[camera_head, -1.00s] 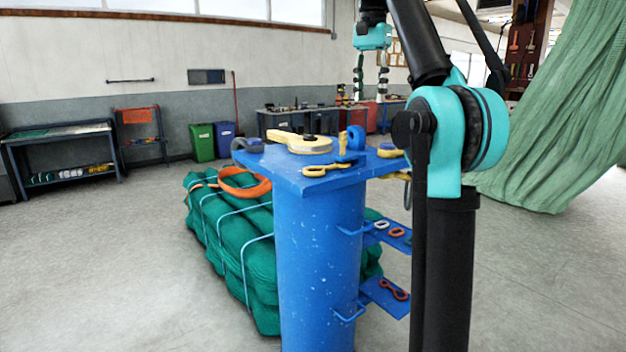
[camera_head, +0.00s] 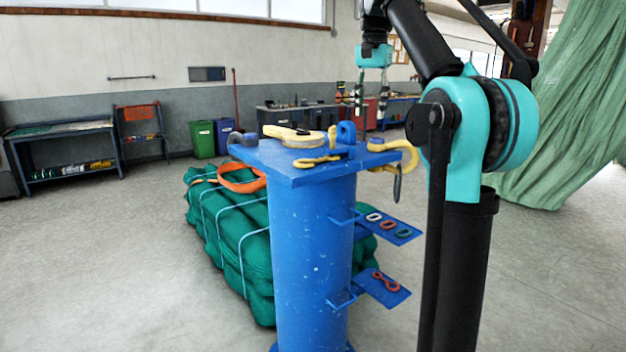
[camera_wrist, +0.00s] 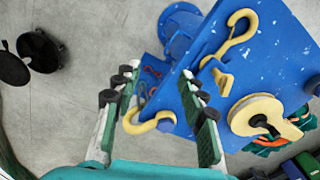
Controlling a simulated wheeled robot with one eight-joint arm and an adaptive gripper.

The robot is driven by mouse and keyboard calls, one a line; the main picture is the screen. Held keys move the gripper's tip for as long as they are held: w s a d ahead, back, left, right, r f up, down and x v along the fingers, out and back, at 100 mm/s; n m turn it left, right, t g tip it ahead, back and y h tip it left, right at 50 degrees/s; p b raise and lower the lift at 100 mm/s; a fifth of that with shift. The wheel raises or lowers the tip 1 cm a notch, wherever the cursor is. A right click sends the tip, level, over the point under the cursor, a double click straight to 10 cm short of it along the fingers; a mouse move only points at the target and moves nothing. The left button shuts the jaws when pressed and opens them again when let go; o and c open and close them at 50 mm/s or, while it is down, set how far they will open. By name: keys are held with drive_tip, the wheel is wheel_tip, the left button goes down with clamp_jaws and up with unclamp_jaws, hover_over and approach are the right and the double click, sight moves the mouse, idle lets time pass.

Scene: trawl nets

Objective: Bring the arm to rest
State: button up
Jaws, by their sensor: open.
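My gripper (camera_head: 372,104) hangs from my black and teal arm in the head view, high above the blue pedestal's top and behind it in the picture. Its two fingers are apart with nothing held between them.
The plate carries a yellow block (camera_head: 300,136) and a small yellow hook (camera_head: 313,162). Side shelves (camera_head: 385,290) hold coloured links. A strapped green net bundle (camera_head: 232,235) lies behind the pedestal. A green net (camera_head: 570,110) hangs at right. The floor at left is clear.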

drive_tip(key=s+d+f+n+t, duration=0.1)
drive_tip(key=s+f+n, duration=0.1)
drive_tip(key=f, duration=1.1)
drive_tip(key=s+d+f+n+t, duration=0.1)
drive_tip(key=f+n, duration=0.1)
drive_tip(key=f, duration=1.1)
drive_tip(key=s+d+f+n, duration=0.1)
drive_tip(key=s+f, duration=0.9)
drive_tip(key=f, duration=0.3)
drive_tip(key=s+d+f+n+t, duration=0.1)
drive_tip(key=s+f+n, duration=0.1)
drive_tip(key=s+f, duration=0.9)
wheel_tip(320, 180, down, 2)
drive_tip(key=shift+s+f+t, duration=0.1)
drive_tip(key=shift+s+t, duration=0.15)
drive_tip(key=shift+t, duration=0.05)
